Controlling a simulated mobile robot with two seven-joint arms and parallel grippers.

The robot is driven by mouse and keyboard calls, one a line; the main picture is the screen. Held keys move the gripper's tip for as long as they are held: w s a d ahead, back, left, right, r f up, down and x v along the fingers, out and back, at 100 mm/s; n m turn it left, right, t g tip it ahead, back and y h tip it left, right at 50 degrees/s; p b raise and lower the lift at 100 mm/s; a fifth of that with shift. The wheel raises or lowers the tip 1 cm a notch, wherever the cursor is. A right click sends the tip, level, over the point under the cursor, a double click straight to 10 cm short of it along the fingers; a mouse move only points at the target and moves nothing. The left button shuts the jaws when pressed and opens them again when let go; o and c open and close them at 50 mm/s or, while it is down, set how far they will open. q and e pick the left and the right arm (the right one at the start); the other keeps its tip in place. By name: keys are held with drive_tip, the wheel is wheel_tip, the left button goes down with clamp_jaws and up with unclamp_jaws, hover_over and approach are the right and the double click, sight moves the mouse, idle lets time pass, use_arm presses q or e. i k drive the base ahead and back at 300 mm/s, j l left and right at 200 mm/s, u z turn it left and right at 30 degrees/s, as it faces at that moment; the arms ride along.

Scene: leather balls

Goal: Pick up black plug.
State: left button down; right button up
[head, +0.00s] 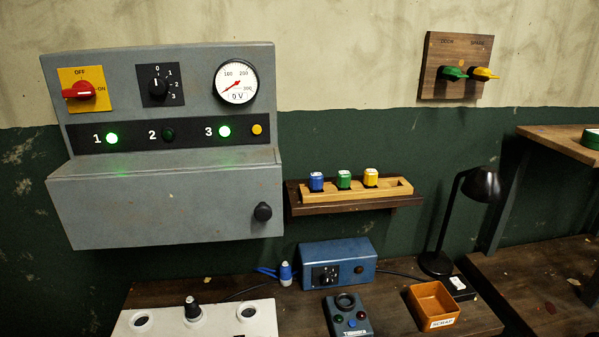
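A black plug (193,306) stands upright at the middle position of a white panel (255,318) at the lower left of the head view. It has a dark body with a pale band below it, and the panel's lower part is cut off by the picture edge. Round dark holes show on the panel to its left (141,320) and right (247,312). A blue plug (285,274) with a blue cord stands behind, beside a blue box. Neither of my grippers is in view.
A blue socket box (338,262), a dark button box (347,318), an orange scrap tray (434,302) and a black lamp (440,262) stand on the dark wooden table (390,318). A grey control cabinet (150,205) hangs above. A wall shelf (400,203) holds blue, green and yellow pieces.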

sight(193, 313)
drive_tip(key=u, duration=1.25)
